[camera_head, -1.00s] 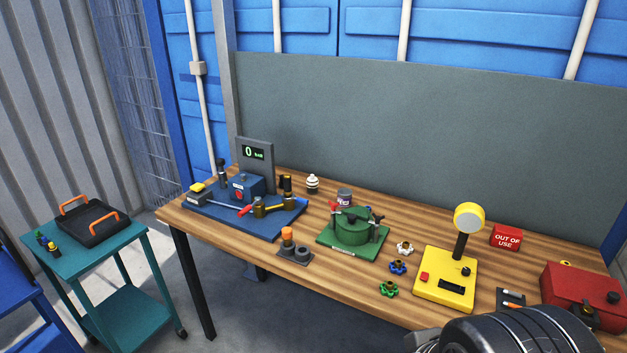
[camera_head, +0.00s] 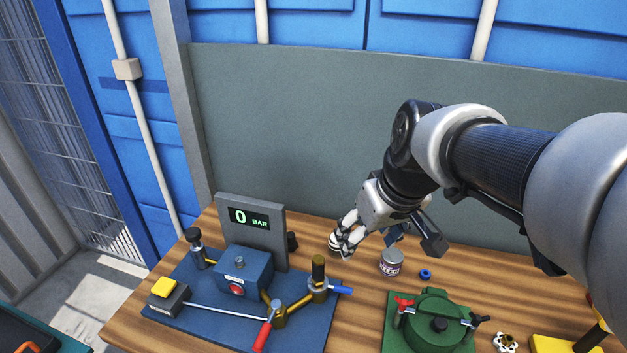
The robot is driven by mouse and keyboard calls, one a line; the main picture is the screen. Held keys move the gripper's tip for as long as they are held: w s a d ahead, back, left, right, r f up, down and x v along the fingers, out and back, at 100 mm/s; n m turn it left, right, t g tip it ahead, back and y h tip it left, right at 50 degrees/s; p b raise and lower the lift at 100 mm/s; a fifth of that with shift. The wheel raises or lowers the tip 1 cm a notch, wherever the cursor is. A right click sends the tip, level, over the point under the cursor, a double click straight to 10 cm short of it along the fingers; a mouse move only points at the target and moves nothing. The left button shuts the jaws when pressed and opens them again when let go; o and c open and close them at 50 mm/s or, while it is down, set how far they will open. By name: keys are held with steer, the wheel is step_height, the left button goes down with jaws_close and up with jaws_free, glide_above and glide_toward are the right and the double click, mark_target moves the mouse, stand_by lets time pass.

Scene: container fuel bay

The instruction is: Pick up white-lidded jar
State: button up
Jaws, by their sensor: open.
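The white-lidded jar (camera_head: 335,243), small with white and dark bands, stands on the wooden bench near the back panel. It is largely hidden by my gripper (camera_head: 346,244). My gripper reaches down from the right with its fingers at the jar, and its jaws are open. Whether the fingers touch the jar or straddle it cannot be told from this view. A grey-lidded tin (camera_head: 391,263) with a printed label stands just to the right of the fingers.
A blue test rig with a gauge display (camera_head: 250,222) reading 0 BAR stands left of the gripper. A green fixture (camera_head: 437,320) with red and black handles is at the front right. A small blue ring (camera_head: 425,274) lies beside the tin. The grey panel (camera_head: 300,130) rises behind.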

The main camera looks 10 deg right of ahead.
steer(key=w+d+f+n, duration=0.1)
steer(key=w+f, duration=0.2)
steer(key=w, duration=0.3)
steer(key=w+d+f+n+y, duration=0.1)
steer(key=w+f, duration=0.2)
steer(key=w, duration=0.4)
steer(key=w+d+f+n, duration=0.1)
steer(key=w+f, duration=0.1)
steer(key=w, duration=0.4)
steer(key=b+x, duration=0.2)
steer(key=x, duration=1)
steer(key=shift+f, duration=0.3)
steer(key=b+x, duration=0.2)
steer(key=x, duration=0.3)
steer(key=shift+d+f, duration=0.1)
steer(key=shift+f, duration=0.05)
steer(key=shift+c, duration=0.5)
jaws_close()
